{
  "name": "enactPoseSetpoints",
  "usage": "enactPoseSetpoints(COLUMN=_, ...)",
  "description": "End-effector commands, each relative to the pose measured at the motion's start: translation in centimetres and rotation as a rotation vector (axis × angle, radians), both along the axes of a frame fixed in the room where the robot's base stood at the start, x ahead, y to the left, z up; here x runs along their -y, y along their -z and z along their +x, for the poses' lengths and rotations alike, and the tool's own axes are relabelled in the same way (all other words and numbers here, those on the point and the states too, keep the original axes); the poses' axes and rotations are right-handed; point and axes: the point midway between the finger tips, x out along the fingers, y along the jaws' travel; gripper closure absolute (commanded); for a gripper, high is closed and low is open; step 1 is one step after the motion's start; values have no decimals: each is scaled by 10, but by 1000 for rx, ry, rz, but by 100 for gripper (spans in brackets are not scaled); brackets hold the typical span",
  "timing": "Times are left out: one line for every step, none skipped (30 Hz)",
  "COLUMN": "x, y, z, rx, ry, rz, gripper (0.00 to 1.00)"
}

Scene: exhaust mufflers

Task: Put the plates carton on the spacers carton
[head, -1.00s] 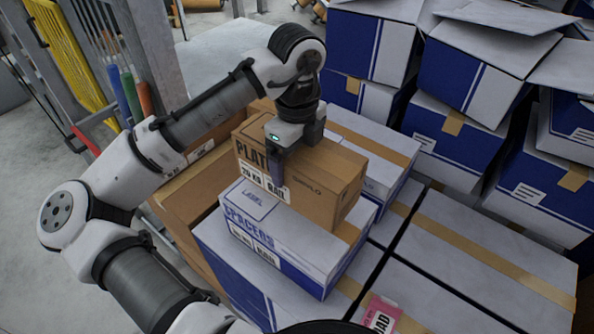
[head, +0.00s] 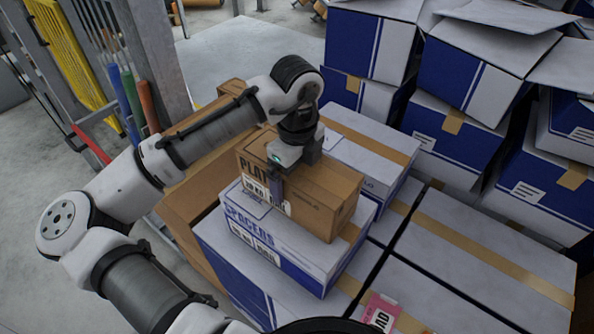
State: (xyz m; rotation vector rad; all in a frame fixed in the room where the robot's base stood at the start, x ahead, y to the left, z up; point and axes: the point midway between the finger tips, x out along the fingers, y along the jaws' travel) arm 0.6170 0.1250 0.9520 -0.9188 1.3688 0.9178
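The plates carton (head: 318,194) is a brown box with "PLATES" lettering, partly covered by my gripper. It is upright over the top of the spacers carton (head: 262,241), a white and blue box with "SPACERS" lettering. Its underside looks level with that top; I cannot tell whether it touches or hangs just above. The spacers carton's label and front top strip stay uncovered. My gripper (head: 287,178) points down over the plates carton, with one finger against its lettered face; the other finger is hidden behind. It appears shut on the carton.
The spacers carton stands on larger white and blue boxes. Another white and blue carton (head: 368,150) stands close behind the plates carton. Brown boxes (head: 190,205) are at the left, and stacked blue cartons (head: 455,140) fill the right. Flat taped box tops (head: 480,255) lie clear at the front right.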

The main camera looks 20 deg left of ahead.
Motion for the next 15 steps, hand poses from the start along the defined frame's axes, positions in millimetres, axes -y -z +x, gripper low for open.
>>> enactPoseSetpoints(x=0, y=0, z=0, rx=0, ry=0, rz=0, gripper=0)
enactPoseSetpoints(x=0, y=0, z=0, rx=0, ry=0, rz=0, gripper=0)
enactPoseSetpoints(x=0, y=0, z=0, rx=0, ry=0, rz=0, gripper=0)
enactPoseSetpoints(x=0, y=0, z=0, rx=0, ry=0, rz=0, gripper=0)
enactPoseSetpoints(x=0, y=-1, z=0, rx=0, ry=0, rz=0, gripper=0)
enactPoseSetpoints(x=0, y=-2, z=0, rx=0, ry=0, rz=1, gripper=0)
enactPoseSetpoints(x=0, y=-4, z=0, rx=0, ry=0, rz=1, gripper=0)
enactPoseSetpoints(x=0, y=-5, z=0, rx=0, ry=0, rz=1, gripper=0)
enactPoseSetpoints(x=0, y=-8, z=1, rx=1, ry=0, rz=1, gripper=0)
enactPoseSetpoints(x=0, y=-12, z=1, rx=2, ry=0, rz=0, gripper=0)
enactPoseSetpoints(x=0, y=-16, z=1, rx=3, ry=0, rz=0, gripper=0)
enactPoseSetpoints(x=1, y=-23, z=1, rx=3, ry=1, rz=0, gripper=0)
enactPoseSetpoints(x=1, y=-29, z=1, rx=4, ry=3, rz=-1, gripper=0)
enactPoseSetpoints(x=1, y=-36, z=1, rx=4, ry=2, rz=1, gripper=0)
enactPoseSetpoints(x=1, y=-45, z=1, rx=3, ry=1, rz=-1, gripper=0)
